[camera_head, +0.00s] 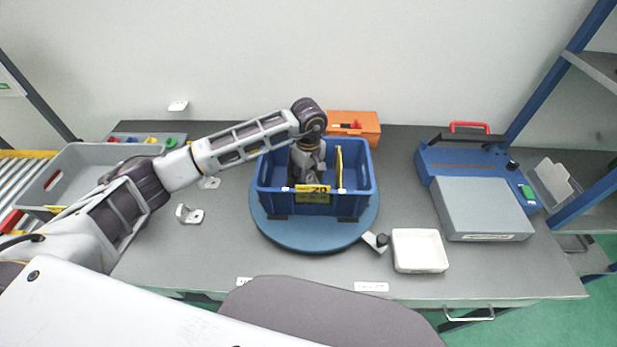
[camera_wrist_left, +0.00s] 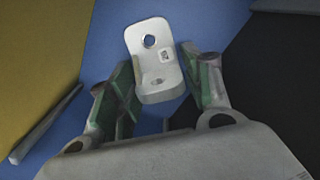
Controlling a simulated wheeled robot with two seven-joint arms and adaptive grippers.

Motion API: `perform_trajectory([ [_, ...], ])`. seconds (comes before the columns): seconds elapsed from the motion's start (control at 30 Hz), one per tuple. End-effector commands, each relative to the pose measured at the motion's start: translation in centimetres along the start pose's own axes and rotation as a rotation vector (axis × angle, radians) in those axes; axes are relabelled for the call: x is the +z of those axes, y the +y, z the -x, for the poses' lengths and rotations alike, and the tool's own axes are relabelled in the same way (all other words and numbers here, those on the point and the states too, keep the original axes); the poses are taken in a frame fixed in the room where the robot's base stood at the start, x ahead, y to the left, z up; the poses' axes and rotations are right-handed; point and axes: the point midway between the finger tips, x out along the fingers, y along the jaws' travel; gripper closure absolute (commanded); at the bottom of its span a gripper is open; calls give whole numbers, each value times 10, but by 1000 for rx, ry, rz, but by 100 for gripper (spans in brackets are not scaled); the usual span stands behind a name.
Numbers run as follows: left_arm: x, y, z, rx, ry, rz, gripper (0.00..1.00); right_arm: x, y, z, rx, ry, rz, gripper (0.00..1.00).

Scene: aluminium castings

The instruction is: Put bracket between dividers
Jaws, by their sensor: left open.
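My left gripper (camera_head: 306,178) reaches down into the blue crate (camera_head: 345,207), which stands on a round blue turntable (camera_head: 300,240). A yellow divider (camera_head: 339,167) stands upright in the crate, right of the gripper. In the left wrist view the gripper (camera_wrist_left: 155,75) is open, one finger on each side of a pale L-shaped bracket (camera_wrist_left: 148,40) with round holes. The bracket is against a blue surface; whether the fingers touch it I cannot tell. A yellow surface (camera_wrist_left: 35,45) fills the left of that view. In the head view the arm hides the bracket.
Another bracket (camera_head: 189,214) lies on the grey table (camera_head: 210,255) left of the turntable. A white tray (camera_head: 420,251) and a small metal part (camera_head: 376,242) are at its right front. An orange box (camera_head: 355,126) stands behind the crate, a grey-and-blue device (camera_head: 482,208) at right.

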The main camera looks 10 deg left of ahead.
Motion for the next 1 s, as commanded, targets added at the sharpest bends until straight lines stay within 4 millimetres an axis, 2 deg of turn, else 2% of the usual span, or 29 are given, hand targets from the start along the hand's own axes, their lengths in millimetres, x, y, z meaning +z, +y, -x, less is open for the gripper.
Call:
perform_trajectory([
  [0.1, 0, 0, 3, 0, 0, 0, 50, 0, 0, 4, 0, 0, 0, 60],
  [0.27, -1, 1, 21, 2, 2, 1, 50, 0, 0, -1, 0, 0, -1, 60],
  [0.7, 0, 1, 84, 2, 2, -1, 50, -2, -10, -9, -10, 2, -5, 60],
  [1.0, 0, 1, 115, 1, 1, 0, 50, 0, -4, -13, -4, 2, -3, 60],
])
